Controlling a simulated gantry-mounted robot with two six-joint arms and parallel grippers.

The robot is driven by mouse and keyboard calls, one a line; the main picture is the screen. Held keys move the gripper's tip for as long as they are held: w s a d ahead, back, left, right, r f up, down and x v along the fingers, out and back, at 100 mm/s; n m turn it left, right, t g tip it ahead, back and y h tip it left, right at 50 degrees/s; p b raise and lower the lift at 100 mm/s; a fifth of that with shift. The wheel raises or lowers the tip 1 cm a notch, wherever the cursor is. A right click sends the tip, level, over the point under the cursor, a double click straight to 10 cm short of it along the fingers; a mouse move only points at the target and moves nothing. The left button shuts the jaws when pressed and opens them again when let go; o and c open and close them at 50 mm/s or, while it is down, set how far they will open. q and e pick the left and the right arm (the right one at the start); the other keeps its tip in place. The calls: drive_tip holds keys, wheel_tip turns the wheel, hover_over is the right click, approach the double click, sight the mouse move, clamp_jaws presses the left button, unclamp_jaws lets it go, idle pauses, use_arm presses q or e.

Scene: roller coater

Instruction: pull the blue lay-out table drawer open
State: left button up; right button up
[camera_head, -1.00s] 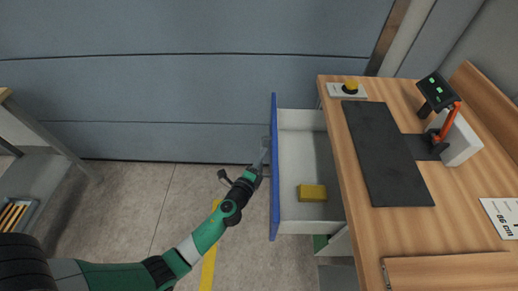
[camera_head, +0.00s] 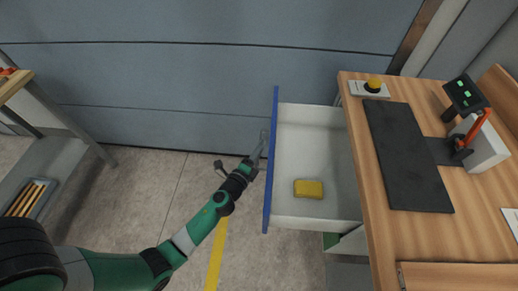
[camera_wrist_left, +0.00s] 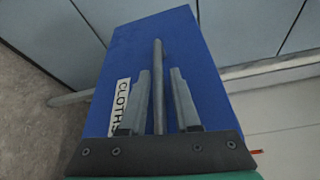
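The drawer's blue front (camera_head: 271,160) stands well out from the wooden lay-out table (camera_head: 385,235), with its white tray (camera_head: 310,150) exposed. A yellow block (camera_head: 308,189) lies inside. In the left wrist view the blue front (camera_wrist_left: 205,60) carries a white label reading "CLOTHS" (camera_wrist_left: 120,105) and a grey bar handle (camera_wrist_left: 158,60). My left gripper (camera_head: 262,150) is at the outer side of the front. My right gripper is in neither current view.
The tabletop holds a black mat (camera_head: 408,155), a yellow button box (camera_head: 371,88) and a device with a screen (camera_head: 466,95). A grey shelf unit (camera_head: 60,165) stands at the left. The floor between shelf and drawer is clear.

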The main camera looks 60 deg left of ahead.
use_arm(q)
drive_tip(key=shift+o, duration=0.7)
drive_tip(key=shift+s+d, duration=0.1)
drive_tip(key=shift+s, duration=0.1)
drive_tip(key=f+v, duration=0.1)
drive_tip(key=v, duration=1)
drive_tip(key=shift+r, duration=0.5)
